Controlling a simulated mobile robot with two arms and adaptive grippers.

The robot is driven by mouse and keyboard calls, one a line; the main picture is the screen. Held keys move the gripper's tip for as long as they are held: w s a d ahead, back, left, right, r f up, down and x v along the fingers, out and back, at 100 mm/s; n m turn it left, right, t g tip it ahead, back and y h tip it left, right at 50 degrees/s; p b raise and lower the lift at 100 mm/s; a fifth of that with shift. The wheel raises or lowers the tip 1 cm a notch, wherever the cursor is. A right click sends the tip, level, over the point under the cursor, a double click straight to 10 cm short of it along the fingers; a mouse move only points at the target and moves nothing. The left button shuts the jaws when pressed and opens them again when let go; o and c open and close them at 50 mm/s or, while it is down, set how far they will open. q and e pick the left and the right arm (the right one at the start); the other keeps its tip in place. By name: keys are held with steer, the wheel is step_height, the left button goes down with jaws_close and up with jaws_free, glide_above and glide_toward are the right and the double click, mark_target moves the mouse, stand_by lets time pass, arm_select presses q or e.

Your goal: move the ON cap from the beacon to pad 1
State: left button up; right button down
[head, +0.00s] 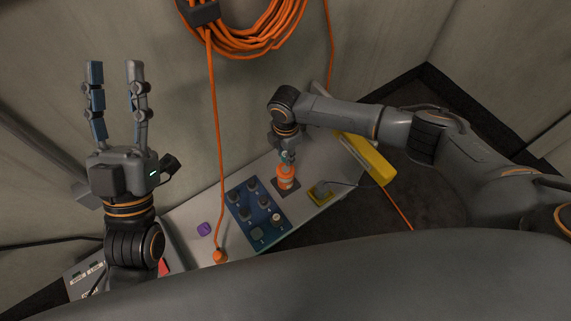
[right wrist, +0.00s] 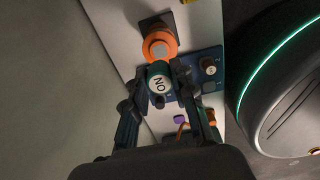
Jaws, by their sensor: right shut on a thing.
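The ON cap (right wrist: 160,85), a pale round cap with black letters, is between the fingers of my right gripper (right wrist: 163,74), which is shut on it. The orange beacon (head: 286,180) stands on a dark square base on the bench. My right gripper (head: 288,154) is right above the beacon in the head view; the gap is hard to judge. My left gripper (head: 115,66) is open, empty and raised.
Several round caps sit on the blue board, one of them pale (head: 276,217). A yellow-framed socket (head: 319,195) and a yellow block (head: 365,158) are to the right. An orange cable (head: 216,150) runs down to the bench. A purple piece (head: 204,229) lies left of the board.

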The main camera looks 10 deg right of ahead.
arm_select(q)
steer(key=shift+f, duration=0.1)
arm_select(e)
steer(key=shift+s+f, duration=0.1)
steer(key=s+a+f, duration=0.5)
steer(key=s+a, duration=0.1)
steer(key=s, duration=0.2)
steer(key=s+a+f, duration=0.4)
steer(key=s+a, duration=0.3)
steer(key=shift+s+d+f, duration=0.1)
steer(key=shift+f, duration=1.35)
steer(key=shift+s+f, duration=0.1)
steer(key=shift+f, duration=1.3)
arm_select(q)
steer(key=shift+w+d+f+y, duration=0.1)
steer(key=shift+w+f+y, duration=0.1)
steer(key=shift+w+y, duration=0.1)
steer(key=shift+f+g, duration=0.1)
steer(key=shift+g, duration=0.2)
steer(key=shift+w+f+g, duration=0.3)
steer(key=shift+f, duration=0.15)
steer(key=shift+r, duration=0.2)
